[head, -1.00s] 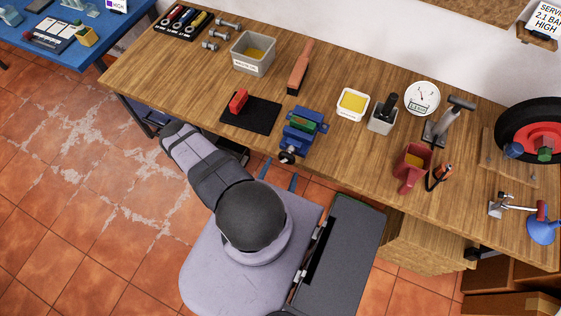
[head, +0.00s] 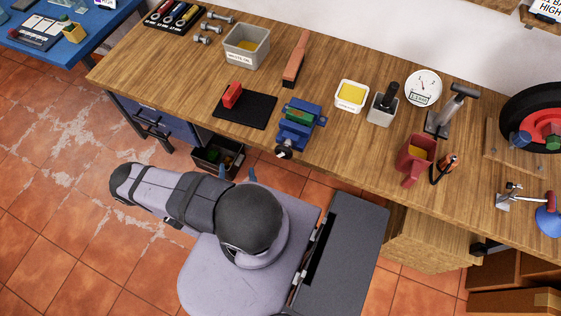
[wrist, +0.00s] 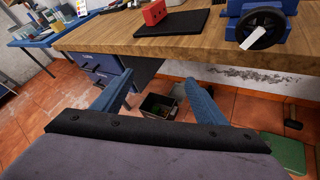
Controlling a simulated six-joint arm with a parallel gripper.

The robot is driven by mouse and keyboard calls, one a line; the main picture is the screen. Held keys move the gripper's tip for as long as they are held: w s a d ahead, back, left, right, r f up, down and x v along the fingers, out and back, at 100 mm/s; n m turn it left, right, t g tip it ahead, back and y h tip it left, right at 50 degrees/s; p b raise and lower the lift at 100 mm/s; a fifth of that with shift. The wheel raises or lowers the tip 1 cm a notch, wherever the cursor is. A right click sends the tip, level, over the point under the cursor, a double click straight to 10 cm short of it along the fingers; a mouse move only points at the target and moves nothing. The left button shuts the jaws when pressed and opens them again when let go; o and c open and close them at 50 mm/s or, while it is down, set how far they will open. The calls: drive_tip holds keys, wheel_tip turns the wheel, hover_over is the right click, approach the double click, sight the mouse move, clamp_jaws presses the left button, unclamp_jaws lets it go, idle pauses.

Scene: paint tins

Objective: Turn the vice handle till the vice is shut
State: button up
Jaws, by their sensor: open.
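The blue vice (head: 297,127) stands at the front edge of the wooden bench, with a green piece (head: 303,113) at its jaws. In the head view I cannot tell whether the jaws touch that piece. The vice handle (head: 284,151) is a dark wheel facing the front; in the wrist view the wheel (wrist: 258,32) has a pale bar across it, and the vice (wrist: 283,8) is cut off at the top. My gripper (wrist: 159,77) is open and empty, its two blue fingers below bench height and left of the handle. In the head view my gripper (head: 237,173) is partly hidden by my arm.
A black mat (head: 258,112) with a red block (head: 232,94) lies left of the vice. A bin (head: 218,155) with green things stands on the floor under the bench. A white tray (head: 352,95) and red holder (head: 417,155) are to the right. The bench front edge (wrist: 180,49) lies ahead.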

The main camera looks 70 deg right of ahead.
drive_tip(key=w+a+f+n+t+b, duration=0.1)
drive_tip(key=w+a+n+t+b, duration=0.15)
drive_tip(key=w+a, duration=0.2)
drive_tip(key=m+g+h+b, duration=0.2)
drive_tip(key=m+g+h, duration=0.3)
drive_tip(key=g, duration=0.5)
approach(282, 154)
drive_tip(key=d+f+h, duration=0.1)
drive_tip(key=shift+d+n+p, duration=0.15)
drive_tip(key=shift+n+p, duration=0.15)
drive_tip(key=shift+n, duration=0.15)
drive_tip(key=shift+d, duration=0.2)
drive_tip(key=shift+d+f+p, duration=0.1)
drive_tip(key=shift+d+p, duration=1.65)
drive_tip(key=shift+d, duration=1.6)
drive_tip(key=shift+d, duration=0.1)
